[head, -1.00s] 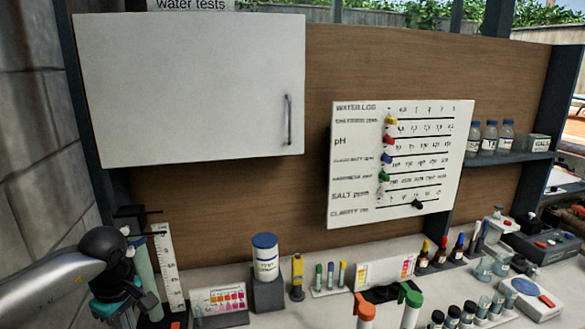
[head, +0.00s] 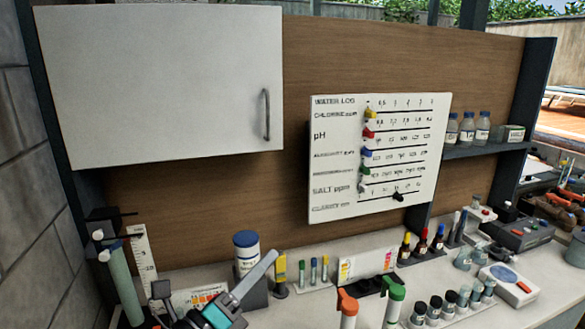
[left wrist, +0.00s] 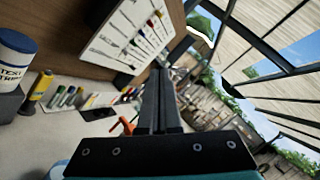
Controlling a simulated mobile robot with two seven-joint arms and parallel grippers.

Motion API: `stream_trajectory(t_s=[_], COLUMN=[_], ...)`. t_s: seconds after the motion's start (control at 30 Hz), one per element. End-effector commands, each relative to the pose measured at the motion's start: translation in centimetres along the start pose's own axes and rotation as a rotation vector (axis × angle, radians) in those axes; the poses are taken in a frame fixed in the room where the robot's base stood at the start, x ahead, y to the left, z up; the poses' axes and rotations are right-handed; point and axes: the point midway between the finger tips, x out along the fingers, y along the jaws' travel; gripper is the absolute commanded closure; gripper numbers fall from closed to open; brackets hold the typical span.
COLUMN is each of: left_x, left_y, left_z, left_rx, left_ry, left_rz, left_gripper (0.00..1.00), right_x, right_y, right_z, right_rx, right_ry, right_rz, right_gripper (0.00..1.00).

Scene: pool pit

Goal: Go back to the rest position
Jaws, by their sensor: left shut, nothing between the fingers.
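My left gripper (head: 272,256) is in the lower middle of the head view, its grey fingers together and pointing up and to the right over the counter. Its teal and dark body shows at the bottom edge. In the left wrist view its dark fingers (left wrist: 158,75) lie side by side with nothing between them. The fingertips overlap the white tub with a blue lid (head: 246,246) in the head view; I cannot tell the gap. The tub stands left of the fingers in the left wrist view (left wrist: 15,62). My right gripper is not in view.
The counter holds a ruler stand (head: 142,258), orange-topped (head: 347,305) and green-topped (head: 394,300) items, several small bottles and a white meter (head: 508,285). A water log board (head: 380,158) and a white cabinet (head: 160,85) are on the back wall. Air above the counter is clear.

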Motion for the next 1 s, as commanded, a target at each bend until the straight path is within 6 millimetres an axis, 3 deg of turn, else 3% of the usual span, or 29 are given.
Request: stream_trajectory(t_s=[0.13,0.27,0.37,0.53,0.77,1.0], left_x=[-2.6,-6.5,-10.3,-17.7,-25.8,-31.8], left_y=[2.9,6.7,9.5,12.6,12.2,8.8], left_z=[2.5,2.9,1.7,-3.0,-10.0,-15.6], left_rx=[-0.401,-0.74,-0.992,-1.377,-1.719,-1.916], left_ry=[-0.255,-0.469,-0.627,-0.885,-1.146,-1.333], left_rz=[0.171,0.346,0.495,0.777,1.124,1.435], left_gripper=[1.0,1.0,1.0,1.0,1.0,1.0], right_x=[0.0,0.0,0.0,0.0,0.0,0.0], right_y=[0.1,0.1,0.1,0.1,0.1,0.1], right_z=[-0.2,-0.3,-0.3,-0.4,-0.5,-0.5], right_rx=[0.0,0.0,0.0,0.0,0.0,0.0], right_ry=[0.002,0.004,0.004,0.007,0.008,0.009], right_rz=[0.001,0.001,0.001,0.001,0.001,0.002], right_gripper=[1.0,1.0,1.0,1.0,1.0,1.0])
